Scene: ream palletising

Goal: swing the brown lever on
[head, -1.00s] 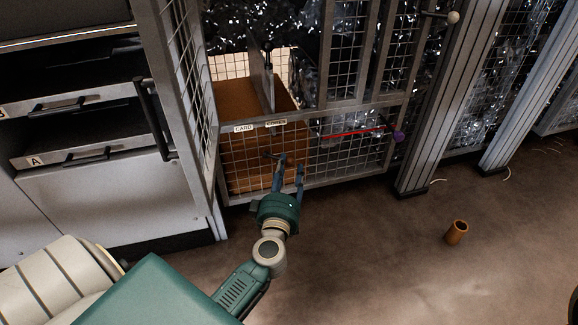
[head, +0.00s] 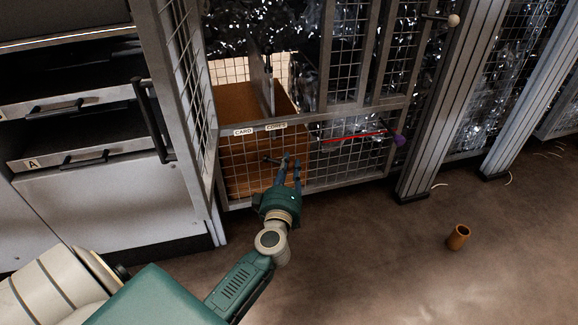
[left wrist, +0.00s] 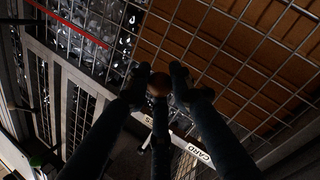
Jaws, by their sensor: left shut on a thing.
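The brown lever's round brown knob (left wrist: 158,85) sits between the two dark fingertips in the left wrist view. In the head view the lever (head: 271,160) is a short dark arm on the front of the mesh gate, below the labels CARD and CORES, and its knob is mostly hidden by the fingers. My left gripper (head: 291,160) reaches up to it from below and is shut on the knob. My right gripper is not in view.
The mesh gate (head: 347,180) has a brown card box (head: 228,101) behind it. A purple knob (head: 399,138) and a cream knob (head: 453,20) sit to the right. A brown tube (head: 458,237) stands on the floor. Grey drawers (head: 75,145) are at left.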

